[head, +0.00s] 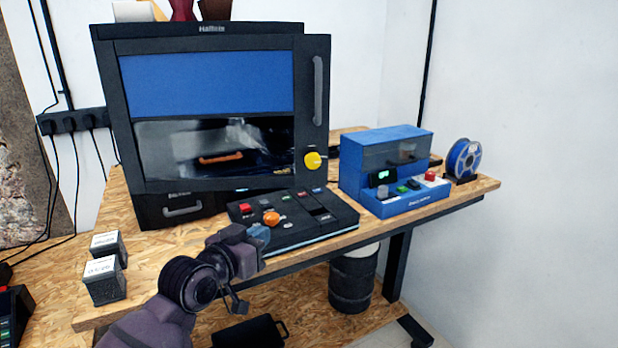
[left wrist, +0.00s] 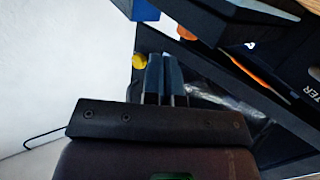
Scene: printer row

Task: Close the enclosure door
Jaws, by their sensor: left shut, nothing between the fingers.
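The black enclosure (head: 215,30) stands at the back left of the bench. Its door (head: 318,140) has a blue upper panel, a dark clear lower window and an upright grey handle (head: 318,90) at the right. The door's right edge reaches past the cabinet top, so it looks ajar; how far is hard to tell. My left gripper (head: 262,236) is low in front of the door, by the black control box, apart from the handle. Its fingers are together and empty in the left wrist view (left wrist: 165,75). My right gripper is not in view.
A black control box (head: 305,222) with buttons lies before the enclosure. A yellow knob (head: 313,160) shows by the door's lower right. A blue machine (head: 385,150) and a blue spool (head: 464,158) stand to the right. Two small boxes (head: 104,280) stand front left.

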